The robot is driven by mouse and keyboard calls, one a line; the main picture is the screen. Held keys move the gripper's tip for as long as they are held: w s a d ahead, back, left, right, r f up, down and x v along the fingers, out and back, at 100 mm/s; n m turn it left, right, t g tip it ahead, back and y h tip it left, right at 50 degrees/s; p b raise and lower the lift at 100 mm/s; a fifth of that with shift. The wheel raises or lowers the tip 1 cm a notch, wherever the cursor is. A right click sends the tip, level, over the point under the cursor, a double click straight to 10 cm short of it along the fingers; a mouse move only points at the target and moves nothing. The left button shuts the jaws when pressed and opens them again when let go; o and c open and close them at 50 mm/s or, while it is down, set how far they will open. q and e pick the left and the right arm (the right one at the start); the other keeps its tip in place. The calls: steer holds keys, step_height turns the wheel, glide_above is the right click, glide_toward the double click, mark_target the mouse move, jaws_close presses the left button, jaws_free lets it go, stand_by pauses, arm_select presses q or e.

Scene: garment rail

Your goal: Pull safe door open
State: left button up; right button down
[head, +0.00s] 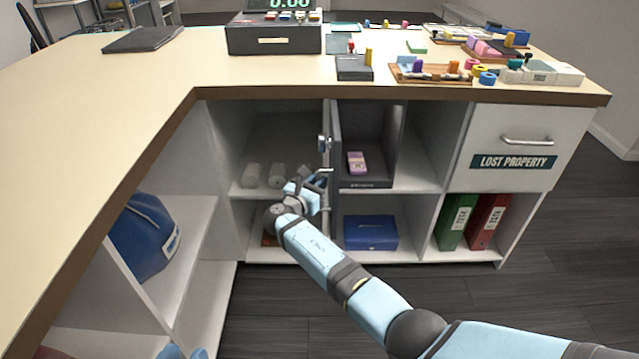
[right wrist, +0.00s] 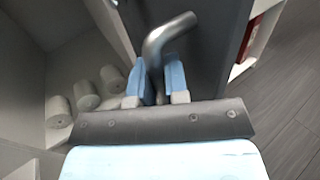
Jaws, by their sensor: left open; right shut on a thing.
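The safe (head: 392,130) is a dark grey box in the middle compartment under the counter. Its door (head: 335,150) stands swung out at the safe's left side, seen nearly edge-on, so the inside shows. A pink item (head: 356,162) lies inside. My right gripper (head: 316,181) is at the door's lever handle. In the right wrist view, the blue fingers (right wrist: 160,85) are shut on the bent metal handle (right wrist: 168,35), with the dark door (right wrist: 212,55) behind it.
White rolls (head: 277,174) stand in the compartment left of the door. A blue box (head: 370,232) is below the safe, with green and red binders (head: 486,221) to the right. A blue bag (head: 145,237) sits on the left shelf. The counter (head: 150,85) overhangs the compartments. Floor in front is clear.

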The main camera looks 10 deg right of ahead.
steer(key=shift+r, duration=0.1)
steer(key=c, duration=1.1)
jaws_free()
steer(key=shift+c, duration=0.2)
arm_select(q)
steer(key=f+g, duration=0.1)
steer(key=s+a+f+y+p, duration=0.1)
steer(key=f, duration=0.1)
steer(key=a+f+g+p, duration=0.1)
steer(key=shift+s+a+f+g+y, duration=0.1)
steer(key=shift+s+f+g+y, duration=0.2)
steer(key=shift+s+f+y, duration=0.1)
arm_select(e)
steer(key=v, duration=1.1)
steer(key=shift+s+a, duration=0.25)
steer(key=shift+s, duration=0.05)
arm_select(q)
steer(key=shift+r, duration=0.2)
